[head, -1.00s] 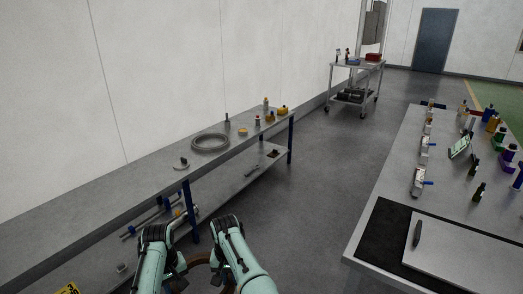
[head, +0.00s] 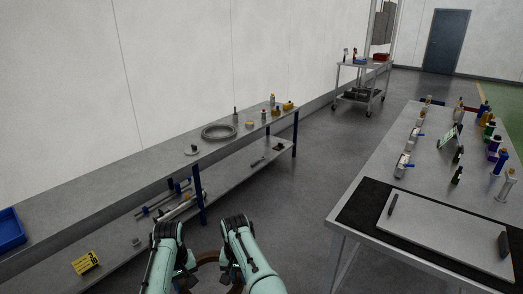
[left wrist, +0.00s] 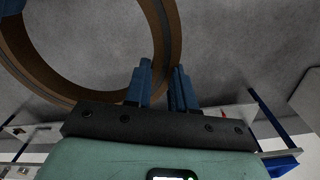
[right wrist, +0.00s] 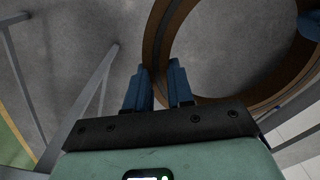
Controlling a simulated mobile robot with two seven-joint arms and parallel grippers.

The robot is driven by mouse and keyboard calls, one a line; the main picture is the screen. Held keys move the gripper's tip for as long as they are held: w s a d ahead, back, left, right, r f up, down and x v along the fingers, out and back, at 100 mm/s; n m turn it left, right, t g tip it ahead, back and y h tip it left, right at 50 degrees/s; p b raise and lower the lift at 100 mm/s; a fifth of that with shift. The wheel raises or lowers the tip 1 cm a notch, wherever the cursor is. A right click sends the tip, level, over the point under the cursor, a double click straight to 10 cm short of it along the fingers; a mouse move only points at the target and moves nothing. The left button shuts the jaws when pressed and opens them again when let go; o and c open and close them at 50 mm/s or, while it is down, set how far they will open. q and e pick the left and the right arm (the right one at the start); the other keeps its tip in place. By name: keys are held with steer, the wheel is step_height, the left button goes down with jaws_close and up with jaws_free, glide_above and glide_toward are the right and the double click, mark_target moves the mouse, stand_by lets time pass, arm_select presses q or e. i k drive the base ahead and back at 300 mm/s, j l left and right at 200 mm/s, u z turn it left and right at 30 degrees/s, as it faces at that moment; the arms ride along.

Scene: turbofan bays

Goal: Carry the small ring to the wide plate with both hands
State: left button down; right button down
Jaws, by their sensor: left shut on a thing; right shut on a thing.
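The small ring is a brown ring (head: 208,257) held low in front of me, partly hidden by my arms in the head view. It also shows in the left wrist view (left wrist: 167,30) and the right wrist view (right wrist: 155,40). My left gripper (head: 190,274) is shut on one side of its band, between the blue fingers (left wrist: 164,82). My right gripper (head: 226,274) is shut on the opposite side (right wrist: 158,84). A wide pale grey plate (head: 440,232) lies on a black mat (head: 362,206) on the right table, with dark handle-like pieces at its ends.
The right table (head: 420,180) also bears several bottles and tools. The left bench (head: 110,195) bears a grey ring (head: 220,132), small parts and a blue bin (head: 10,230). A cart (head: 360,85) stands at the back. Floor between bench and table is clear.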

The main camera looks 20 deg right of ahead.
mark_target(443, 223)
steer(key=k+z, duration=0.1)
steer(key=k, duration=0.45)
steer(key=z, duration=0.9)
